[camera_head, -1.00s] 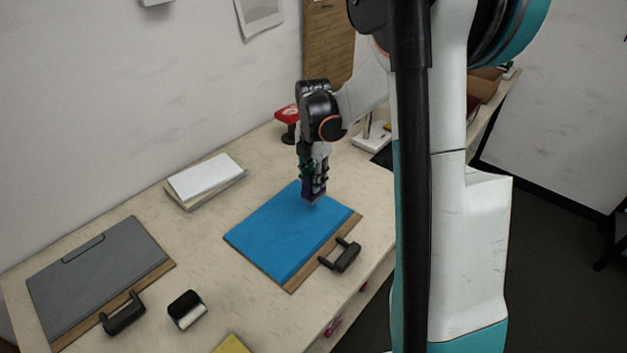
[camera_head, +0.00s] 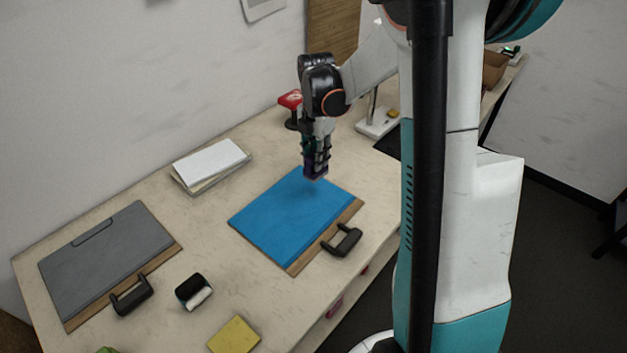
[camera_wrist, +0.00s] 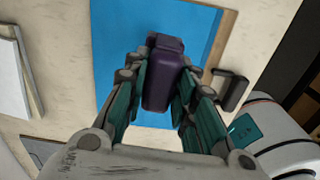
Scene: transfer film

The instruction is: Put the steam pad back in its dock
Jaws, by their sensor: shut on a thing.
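My gripper (camera_head: 316,168) is shut on a small dark purple block, which I take to be the steam pad (camera_wrist: 160,85). In the wrist view the block sits between the two green-and-grey fingers. In the head view the fingers hang down over the far right part of a blue sheet on a wooden board (camera_head: 292,268), and the block appears to be above the sheet, not touching it. I cannot tell for sure which thing is the dock; a small black holder with a white part (camera_head: 194,291) stands on the table at the front.
A grey board with a black handle (camera_head: 100,262) lies at left. A paper stack (camera_head: 210,160) is at the back, and a red-topped black stand (camera_head: 291,101) and a white stand (camera_head: 378,124) lie beyond my gripper. A yellow pad (camera_head: 234,335) is in front.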

